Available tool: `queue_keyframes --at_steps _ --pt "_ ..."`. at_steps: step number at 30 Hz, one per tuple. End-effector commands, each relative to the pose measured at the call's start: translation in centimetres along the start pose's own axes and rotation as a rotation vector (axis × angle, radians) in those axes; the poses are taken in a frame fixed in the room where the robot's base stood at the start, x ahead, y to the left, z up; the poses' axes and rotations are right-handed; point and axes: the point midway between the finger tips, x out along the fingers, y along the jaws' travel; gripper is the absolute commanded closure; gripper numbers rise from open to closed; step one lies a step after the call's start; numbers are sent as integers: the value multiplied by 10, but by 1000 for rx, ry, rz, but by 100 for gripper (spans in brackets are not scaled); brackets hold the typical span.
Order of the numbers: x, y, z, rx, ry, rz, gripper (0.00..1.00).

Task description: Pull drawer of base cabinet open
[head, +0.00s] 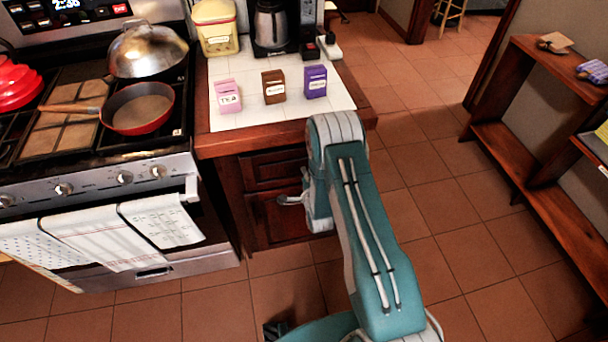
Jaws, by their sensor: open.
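The wooden base cabinet (232,190) stands under the tiled counter, just right of the oven. Its dark drawer front (268,170) is at the top, with another dark panel (270,222) below. The drawer front looks flush with the cabinet, so it appears closed. My teal and white arm rises from the lower right and bends in front of the cabinet's right part. A grey metal piece that looks like my gripper (291,199) sticks out left of the arm, low in front of the cabinet. It appears open and empty. The arm hides its other parts, and contact cannot be told.
The oven (95,275) with hanging towels (160,222) is close on the left. A pan (140,108) is on the stove. Small boxes (273,86) and a coffee maker (271,25) stand on the counter. Tiled floor (465,235) is clear to the right, up to a wooden shelf (535,90).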

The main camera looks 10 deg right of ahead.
Motion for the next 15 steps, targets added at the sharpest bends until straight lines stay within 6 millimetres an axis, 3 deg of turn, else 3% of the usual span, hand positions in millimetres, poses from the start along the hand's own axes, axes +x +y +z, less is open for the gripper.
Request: queue_keyframes --at_steps 11,12,15 --pt "10 0 0 0 0 0 50" --pt "10 0 0 0 0 0 55" --pt "10 0 0 0 0 0 99"
